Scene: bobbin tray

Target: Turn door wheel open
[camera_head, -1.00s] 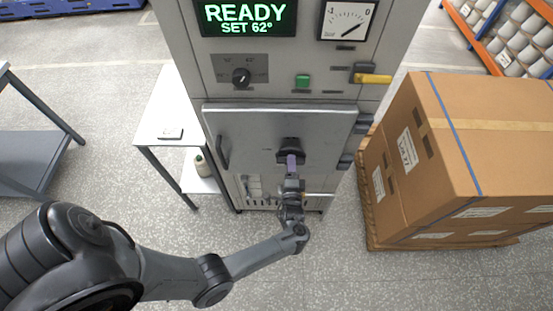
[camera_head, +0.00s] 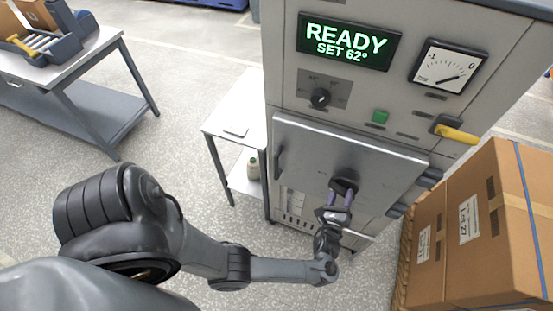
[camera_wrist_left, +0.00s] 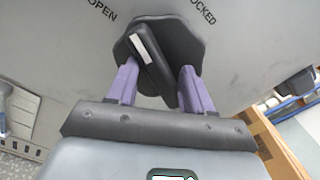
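The door wheel (camera_head: 346,184) is a dark knob with a raised bar on the grey cabinet door (camera_head: 310,150). In the left wrist view the wheel (camera_wrist_left: 158,50) has a white mark at the bar's upper left end, between the words OPEN and LOCKED on the door. The bar is tilted. My left gripper (camera_head: 341,193) is at the wheel. In the left wrist view its purple fingers (camera_wrist_left: 160,88) are apart, one on each side of the bar. A gap shows between bar and left finger; whether the right one touches is unclear. The door looks shut. My right gripper is not in view.
The cabinet display (camera_head: 347,42) reads READY, SET 62°. A gauge (camera_head: 448,67), a green button (camera_head: 379,117) and a yellow handle (camera_head: 457,134) are on the front. Cardboard boxes (camera_head: 470,225) stand close on the right. A small white table (camera_head: 238,112) stands left.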

